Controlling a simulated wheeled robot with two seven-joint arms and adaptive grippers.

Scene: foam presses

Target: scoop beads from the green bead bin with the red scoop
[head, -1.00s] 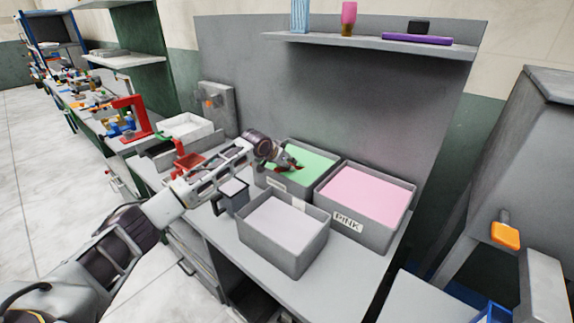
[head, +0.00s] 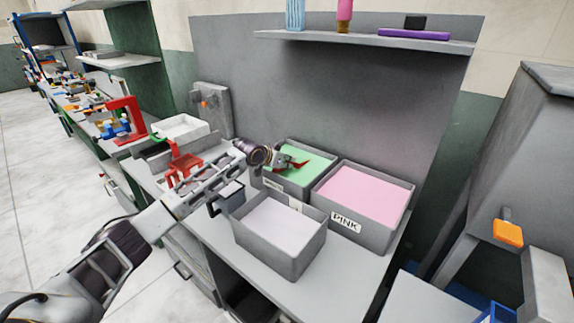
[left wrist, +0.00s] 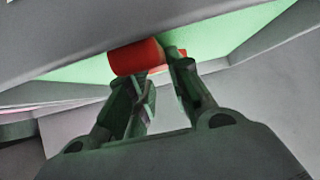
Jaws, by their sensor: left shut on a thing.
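The green bead bin (head: 268,179) stands at the back of the bench, a grey box filled with green beads (head: 311,159). My left gripper (head: 285,161) reaches over it from the left and is shut on the red scoop (head: 300,165). In the left wrist view the red scoop (left wrist: 135,58) shows as a red cylinder at the fingertips of my left gripper (left wrist: 155,80), against green beads (left wrist: 85,69). Most of the scoop is hidden there; I cannot tell how deep it sits in the beads. My right gripper is not in view.
A bin labelled PINK (head: 330,212) stands to the right, touching or close to the green one. A bin of pale beads (head: 270,249) stands in front. A red stand (head: 183,167) and a white tray (head: 181,129) are at the left. A shelf (head: 365,42) hangs above.

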